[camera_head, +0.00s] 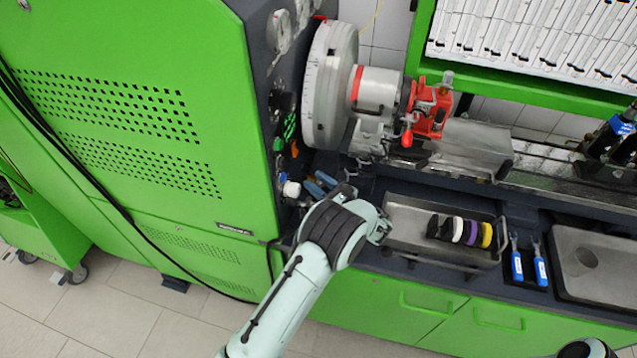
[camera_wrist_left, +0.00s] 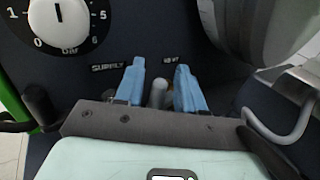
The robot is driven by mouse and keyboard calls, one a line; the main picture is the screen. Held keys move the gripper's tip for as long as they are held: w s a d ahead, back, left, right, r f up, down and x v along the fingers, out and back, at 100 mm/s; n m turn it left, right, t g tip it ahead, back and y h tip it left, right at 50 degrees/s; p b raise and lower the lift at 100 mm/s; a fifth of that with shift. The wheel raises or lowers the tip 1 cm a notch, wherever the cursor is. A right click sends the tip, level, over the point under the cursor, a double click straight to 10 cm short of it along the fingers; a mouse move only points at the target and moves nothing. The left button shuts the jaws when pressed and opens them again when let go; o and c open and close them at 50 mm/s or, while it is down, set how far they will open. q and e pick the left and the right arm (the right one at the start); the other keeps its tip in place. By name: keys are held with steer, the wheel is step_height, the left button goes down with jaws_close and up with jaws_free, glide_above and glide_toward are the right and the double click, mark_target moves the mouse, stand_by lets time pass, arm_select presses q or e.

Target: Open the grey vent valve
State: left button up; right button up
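In the left wrist view a grey rounded handle (camera_wrist_left: 157,92), which looks like the grey vent valve, stands out from the dark panel (camera_wrist_left: 100,48) between my left gripper's blue fingers. My left gripper (camera_wrist_left: 160,88) is open, with one finger on each side of the handle and narrow gaps visible. The handle's base is hidden behind the gripper. A label to its upper right is too small to read; the label at upper left reads "SUPPLY". In the head view my left gripper (camera_head: 319,185) is at the dark panel beside the green cabinet; the grey handle cannot be made out there.
A white numbered dial (camera_wrist_left: 60,22) is up and left of the fingers; it also shows in the head view (camera_head: 291,189). A metal tray (camera_head: 408,219) with coloured rings lies right of my arm, below the large wheel (camera_head: 328,85).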

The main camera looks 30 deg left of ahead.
arm_select(q)
steer(key=b+v, duration=0.1)
steer(key=v, duration=0.6)
steer(key=shift+d, duration=0.25)
arm_select(e)
steer(key=shift+s+f, duration=0.55)
steer(key=shift+f, duration=0.15)
arm_select(q)
steer(key=shift+s, duration=0.15)
steer(key=s+d+f+m+t+b, duration=0.1)
steer(key=b, duration=0.1)
steer(key=s+d+f+m+t+h+b, duration=0.1)
steer(key=s+b, duration=0.1)
steer(key=shift+t, duration=0.3)
steer(key=s+t+b, duration=0.1)
steer(key=s+d+m+t+h+b, duration=0.1)
steer(key=shift+s+d+r+b, duration=0.35)
steer(key=shift+b, duration=0.05)
steer(key=shift+r+m, duration=0.1)
steer(key=shift+m, duration=0.2)
steer(key=x, duration=0.6)
steer(key=p+x, duration=0.1)
steer(key=x, duration=0.6)
steer(key=shift+w, duration=0.5)
arm_select(e)
steer(key=s+f, duration=0.3)
steer(key=f, duration=0.3)
steer(key=shift+s+f+g, duration=0.25)
steer(key=shift+g, duration=0.05)
